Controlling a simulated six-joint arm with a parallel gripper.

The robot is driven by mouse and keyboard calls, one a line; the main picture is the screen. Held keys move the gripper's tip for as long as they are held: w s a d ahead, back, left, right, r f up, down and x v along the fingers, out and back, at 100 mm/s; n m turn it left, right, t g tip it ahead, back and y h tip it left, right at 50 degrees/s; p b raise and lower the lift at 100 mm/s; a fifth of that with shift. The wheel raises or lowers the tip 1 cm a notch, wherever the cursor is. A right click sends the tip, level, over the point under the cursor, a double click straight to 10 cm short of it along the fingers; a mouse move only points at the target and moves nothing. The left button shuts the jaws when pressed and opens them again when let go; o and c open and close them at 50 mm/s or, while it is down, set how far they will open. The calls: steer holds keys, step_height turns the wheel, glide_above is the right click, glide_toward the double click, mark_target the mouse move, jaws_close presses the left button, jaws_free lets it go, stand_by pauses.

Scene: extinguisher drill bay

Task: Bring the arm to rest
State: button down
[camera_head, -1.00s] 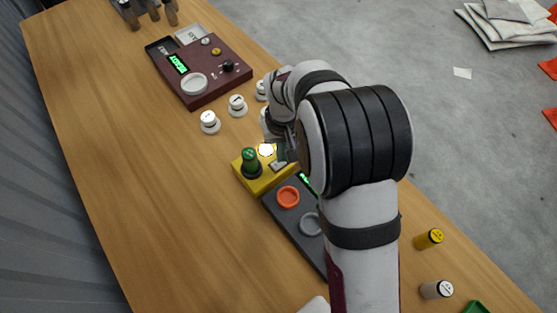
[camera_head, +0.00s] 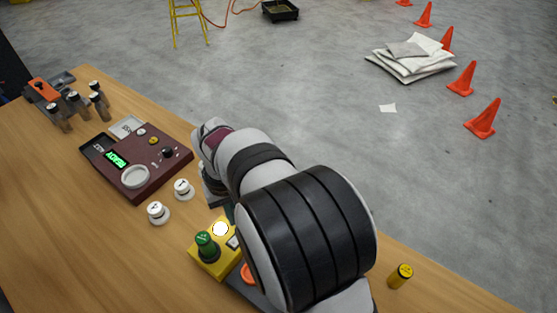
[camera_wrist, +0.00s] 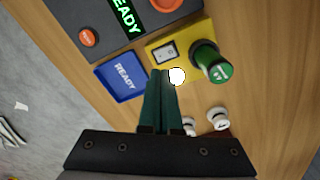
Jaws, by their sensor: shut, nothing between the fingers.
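My gripper (camera_wrist: 160,75) is shut and empty in the wrist view, its two dark green fingers together. The fingertips appear close to a yellow box (camera_wrist: 160,43) with a green knob (camera_wrist: 210,62), a lit white lamp (camera_wrist: 177,76) and a rocker switch. I cannot tell whether they touch the box. In the head view my arm hides most of my gripper and part of the yellow box (camera_head: 208,266). A blue tray marked READY (camera_wrist: 120,78) lies beside the fingers in the wrist view.
A maroon console (camera_head: 140,190) with a green display stands at the left on the wooden table (camera_head: 50,210). White knobs (camera_head: 158,213) stand between it and the yellow box. A dark console (camera_wrist: 95,15) adjoins the yellow box. A yellow cylinder (camera_head: 400,276) stands near the right edge.

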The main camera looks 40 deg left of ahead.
steer(key=w+d+r+m, duration=0.2)
steer(key=d+r+m, duration=0.25)
steer(key=d, duration=0.65)
steer(key=w+d+r+m, duration=0.3)
steer(key=d+r+m, duration=0.15)
steer(key=d, duration=0.55)
steer(key=s+d+m+y, duration=0.1)
steer(key=s+d+m, duration=0.7)
steer(key=s+d, duration=0.4)
steer(key=d, duration=0.3)
steer(key=shift+s+r+m+y, duration=0.25)
steer(key=shift+r+m+y, duration=0.05)
steer(key=shift+y, duration=0.1)
